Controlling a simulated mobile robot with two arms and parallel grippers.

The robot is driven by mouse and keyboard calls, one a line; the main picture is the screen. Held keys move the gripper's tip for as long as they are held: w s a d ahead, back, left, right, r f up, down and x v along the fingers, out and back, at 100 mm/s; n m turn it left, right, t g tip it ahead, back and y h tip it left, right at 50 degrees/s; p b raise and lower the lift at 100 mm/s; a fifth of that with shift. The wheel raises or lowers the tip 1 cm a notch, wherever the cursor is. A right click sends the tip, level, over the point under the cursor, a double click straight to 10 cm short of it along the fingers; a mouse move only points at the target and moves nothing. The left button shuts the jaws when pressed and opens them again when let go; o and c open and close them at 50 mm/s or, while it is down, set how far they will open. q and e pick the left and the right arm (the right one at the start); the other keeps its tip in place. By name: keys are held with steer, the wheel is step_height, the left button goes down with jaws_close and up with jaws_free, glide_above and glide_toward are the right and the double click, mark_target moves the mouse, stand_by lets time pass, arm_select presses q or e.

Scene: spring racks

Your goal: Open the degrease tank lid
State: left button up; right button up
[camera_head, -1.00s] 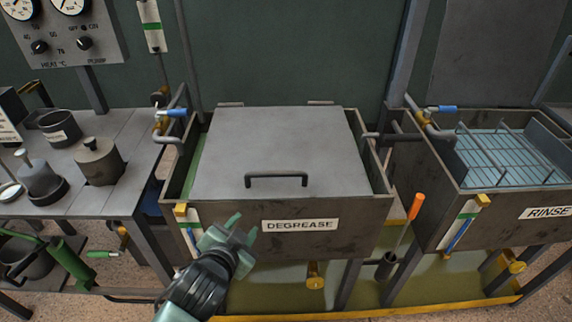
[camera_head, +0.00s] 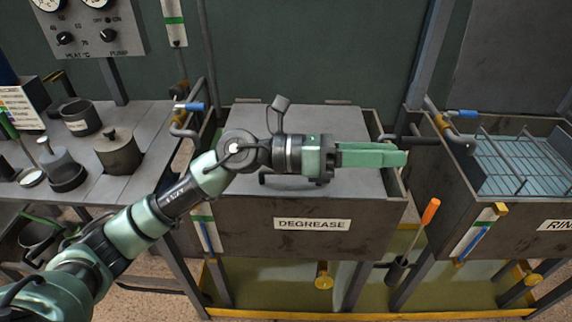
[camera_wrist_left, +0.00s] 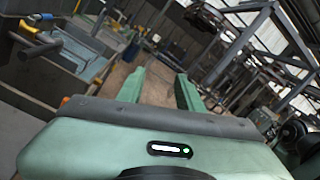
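The degrease tank (camera_head: 355,240) stands in the middle of the head view with a DEGREASE label on its front. Its grey lid (camera_head: 345,122) lies flat and shut on top. The lid's bar handle (camera_head: 263,178) is mostly hidden behind my left wrist; only its left end shows. My left gripper (camera_head: 405,158) is above the lid, its fingers pointing right past the lid's right edge. In the left wrist view the fingers (camera_wrist_left: 160,73) stand apart with nothing between them. My right gripper is in neither view.
The rinse tank (camera_head: 482,212) with a wire rack stands on the right. An orange-handled tool (camera_head: 431,210) sticks up between the tanks. A blue-handled valve (camera_head: 190,107) is at the tank's back left. A bench (camera_head: 150,130) with pots is on the left.

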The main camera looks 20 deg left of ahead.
arm_select(q)
steer(key=w+a+f+m+g+y, duration=0.1)
steer(key=w+a+f+m+y, duration=0.25)
steer(key=a+y, duration=0.55)
steer(key=w+a+f+m+y, duration=0.25)
steer(key=a+f+y, duration=0.3)
steer(key=a, duration=0.75)
steer(key=shift+n, duration=0.5)
steer(key=x, duration=0.2)
steer(key=p+x, duration=0.1)
steer(key=x, duration=0.4)
steer(key=shift+w+d+f, duration=0.2)
steer(key=shift+w+d, duration=0.05)
steer(key=shift+w, duration=0.25)
jaws_close()
